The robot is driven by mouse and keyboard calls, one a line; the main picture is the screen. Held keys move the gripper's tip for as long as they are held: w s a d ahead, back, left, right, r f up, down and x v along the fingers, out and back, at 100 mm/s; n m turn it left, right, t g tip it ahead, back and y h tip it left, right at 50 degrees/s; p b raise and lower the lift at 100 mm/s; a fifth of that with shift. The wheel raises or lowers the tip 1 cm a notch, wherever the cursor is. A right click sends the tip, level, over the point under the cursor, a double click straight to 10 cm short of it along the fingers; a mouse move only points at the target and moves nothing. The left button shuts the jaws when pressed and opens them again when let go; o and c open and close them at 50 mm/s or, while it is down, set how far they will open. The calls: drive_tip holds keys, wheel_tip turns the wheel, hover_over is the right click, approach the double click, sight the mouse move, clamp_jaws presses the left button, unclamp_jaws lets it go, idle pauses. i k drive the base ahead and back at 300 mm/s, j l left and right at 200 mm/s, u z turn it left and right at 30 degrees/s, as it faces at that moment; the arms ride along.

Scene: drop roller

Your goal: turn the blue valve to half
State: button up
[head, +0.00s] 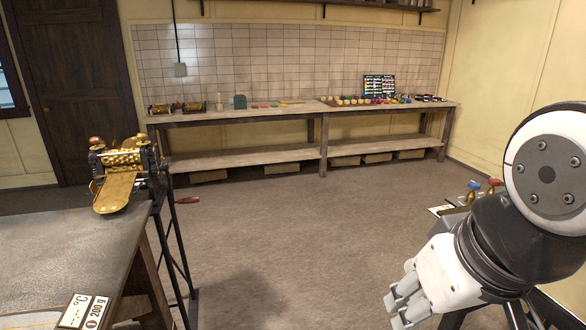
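The blue valve (474,186) is a small blue knob on a brass-coloured fitting at the right of the head view. It stands just behind my arm, beside a red valve (494,183). Its lower part and the angle of its handle are too small to make out. My gripper (402,302) hangs at the lower right, in front of and below the blue valve in the picture, apart from it. Its grey fingers point down and left. I see nothing held, but the gap between the fingers is unclear.
A white card (441,210) lies left of the valves. A long bench (235,119) with small goods lines the back wall. The floor between is mostly clear.

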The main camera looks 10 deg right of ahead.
sight(474, 185)
drive_tip(key=i+z, duration=0.4)
drive_tip(key=i+j+z, duration=0.2)
drive_tip(key=z, duration=0.15)
drive_tip(key=i+j+z, duration=0.25)
drive_tip(key=z, duration=0.15)
drive_tip(key=i+j+z, duration=0.65)
drive_tip(key=i+l+u, duration=0.2)
drive_tip(key=k+j, duration=0.1)
